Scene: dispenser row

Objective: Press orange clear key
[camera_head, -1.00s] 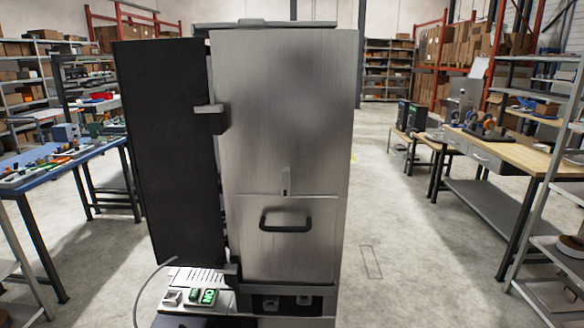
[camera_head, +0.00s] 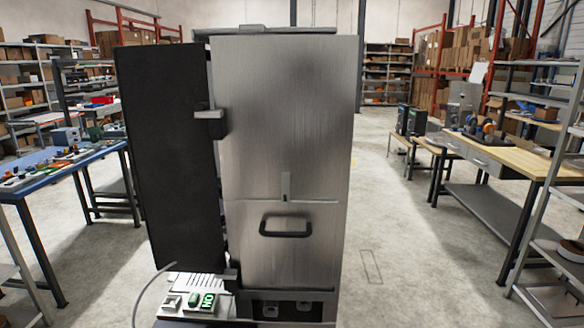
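A tall brushed-steel dispenser (camera_head: 282,130) stands upright in the middle of the head view. A black panel (camera_head: 168,160) is attached along its left side. At the lower left of the dispenser is a small light-coloured control plate (camera_head: 182,312) with green keys (camera_head: 207,301), one bearing white letters, and a pale grey key (camera_head: 172,302). I see no orange key on the part that shows; the lower edge of the picture cuts off what lies below. Neither of my grippers is in view.
A blue workbench (camera_head: 45,180) with small parts stands on the left. A wooden-topped bench (camera_head: 505,155) and a metal shelf rack (camera_head: 550,200) stand on the right. The concrete floor (camera_head: 400,230) is clear between the dispenser and the right benches. A grey cable (camera_head: 143,290) curves beside the control plate.

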